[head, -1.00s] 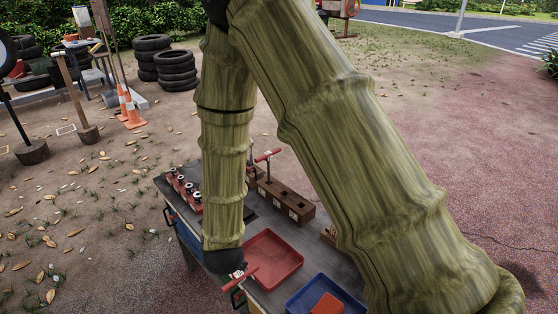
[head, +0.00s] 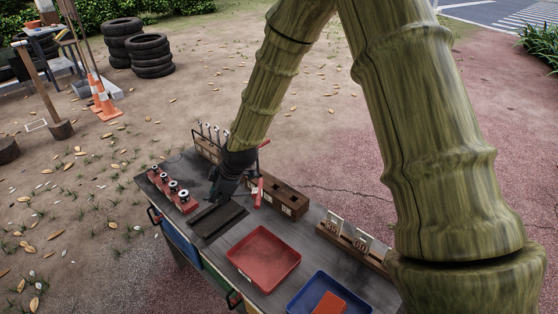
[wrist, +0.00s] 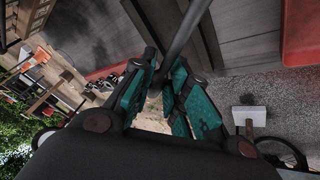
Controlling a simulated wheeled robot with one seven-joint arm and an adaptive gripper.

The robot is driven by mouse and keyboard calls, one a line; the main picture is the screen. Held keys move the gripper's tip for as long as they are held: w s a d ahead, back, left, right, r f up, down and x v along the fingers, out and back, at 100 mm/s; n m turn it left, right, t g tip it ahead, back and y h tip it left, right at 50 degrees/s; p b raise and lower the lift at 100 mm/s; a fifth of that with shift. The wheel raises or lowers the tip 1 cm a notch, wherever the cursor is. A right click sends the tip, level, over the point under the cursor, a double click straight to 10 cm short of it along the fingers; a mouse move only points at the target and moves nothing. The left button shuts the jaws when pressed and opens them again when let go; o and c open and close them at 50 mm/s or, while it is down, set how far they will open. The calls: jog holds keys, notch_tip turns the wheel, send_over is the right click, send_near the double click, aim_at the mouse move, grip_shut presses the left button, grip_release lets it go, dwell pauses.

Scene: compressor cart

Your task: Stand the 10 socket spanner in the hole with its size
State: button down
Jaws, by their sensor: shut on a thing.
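A spanner with a red handle (head: 258,192) is in my gripper (head: 234,186), held above the cart top. In the wrist view my gripper (wrist: 162,84) has its teal-padded fingers shut on the spanner's grey metal shaft (wrist: 182,36). The spanner's lower end and size mark cannot be made out. The brown hole block (head: 286,199) stands just right of my gripper, with dark square openings and small pale labels that are too small to read. Another red handle (head: 265,143) shows behind my gripper; its lower part is hidden.
A red tray (head: 262,281) and a blue tray (head: 296,308) lie nearer the front. A red socket rail (head: 186,204) and dark mat (head: 217,219) are at left. A rack of upright tools (head: 207,147) stands behind. Numbered cards (head: 361,243) stand at right, close to my arm.

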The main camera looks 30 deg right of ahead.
jog(key=d+r+n+t+y+b, duration=0.1)
jog(key=d+r+n+t+b, duration=0.1)
jog(key=d+n, duration=0.8)
jog(key=d+r+n+t+y+b, duration=0.2)
jog(key=d+n, duration=0.9)
jog(key=n, duration=0.9)
jog(key=shift+w+r+t+y, duration=0.3)
jog(key=shift+w+r, duration=0.05)
jog(key=shift+w, duration=0.1)
jog(key=shift+r+b, duration=0.1)
jog(key=shift+b, duration=0.25)
jog(key=shift+f+b, duration=2.3)
jog(key=shift+f, duration=0.5)
jog(key=shift+b, duration=0.8)
